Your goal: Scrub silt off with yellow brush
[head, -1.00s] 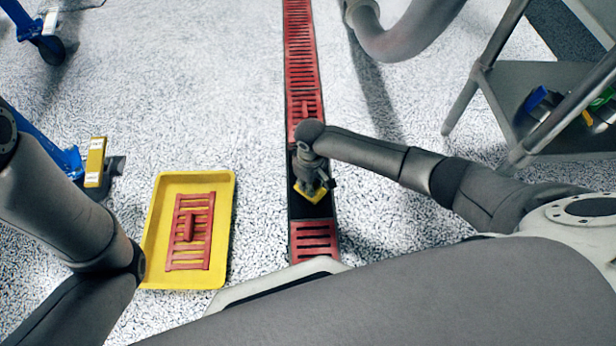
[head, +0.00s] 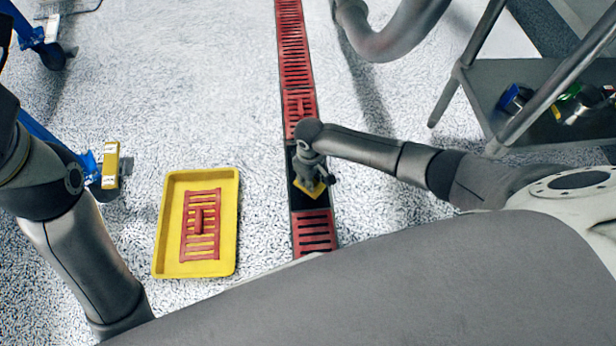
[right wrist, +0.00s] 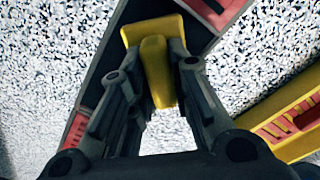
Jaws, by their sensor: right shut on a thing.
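My right gripper (head: 313,176) is shut on the yellow brush (head: 300,192), inside the uncovered stretch of the floor drain channel (head: 306,203). In the right wrist view, the gripper (right wrist: 157,82) has a finger on each side of the brush's upright yellow handle (right wrist: 157,72). The wider yellow block of the brush (right wrist: 140,30) lies over the dark channel (right wrist: 105,70). I cannot make out silt in the channel, or whether the brush touches its bottom. My left arm shows at the left, but its gripper is out of view.
Red grates (head: 295,55) cover the drain beyond the gap, and another (head: 314,232) covers its near end. A yellow tray (head: 167,225) holding a loose red grate (head: 201,226) lies left. A metal cart (head: 478,85) stands right. The floor between tray and drain is clear.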

